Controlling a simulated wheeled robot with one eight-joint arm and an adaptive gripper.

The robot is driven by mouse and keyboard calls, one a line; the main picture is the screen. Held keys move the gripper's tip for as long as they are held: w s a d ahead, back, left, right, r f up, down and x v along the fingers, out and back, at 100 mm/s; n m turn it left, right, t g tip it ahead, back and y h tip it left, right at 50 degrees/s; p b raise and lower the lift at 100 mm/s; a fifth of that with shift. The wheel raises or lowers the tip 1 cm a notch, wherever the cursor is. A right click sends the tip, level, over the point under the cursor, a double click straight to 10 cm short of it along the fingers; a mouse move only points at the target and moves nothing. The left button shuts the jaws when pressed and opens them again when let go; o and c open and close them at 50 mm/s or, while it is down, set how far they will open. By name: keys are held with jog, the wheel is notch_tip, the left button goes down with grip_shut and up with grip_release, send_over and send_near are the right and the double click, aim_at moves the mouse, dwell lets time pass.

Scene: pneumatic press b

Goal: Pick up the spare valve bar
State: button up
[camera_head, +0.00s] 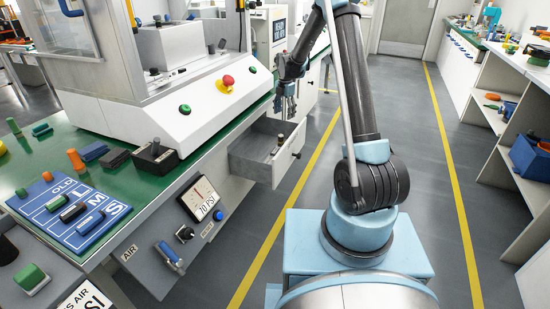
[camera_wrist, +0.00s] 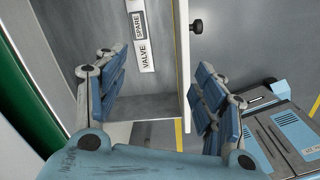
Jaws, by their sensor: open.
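My gripper (camera_head: 287,98) hangs above the open drawer (camera_head: 247,155) in the head view, with its jaws apart and empty.
The drawer's dark knob (camera_wrist: 196,26) sticks out of its front. Above the drawer is the white press housing (camera_head: 200,105) on a green bench top (camera_head: 150,185). A blue board (camera_head: 70,212) holds several bars.

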jog(key=w+a+f+n, duration=0.4)
jog(key=a+f, duration=0.1)
jog(key=f, duration=0.5)
send_over(275, 151)
jog(key=f, duration=1.1)
jog(key=shift+w+f, duration=0.1)
jog(key=shift+w, duration=0.15)
jog(key=shift+s+f, duration=0.15)
jog(key=shift+f, duration=0.75)
jog(key=shift+s+f, duration=0.2)
jog(key=shift+f, duration=0.75)
jog(key=shift+s+f, duration=0.15)
jog(key=shift+f, duration=0.75)
jog(key=c, duration=1.4)
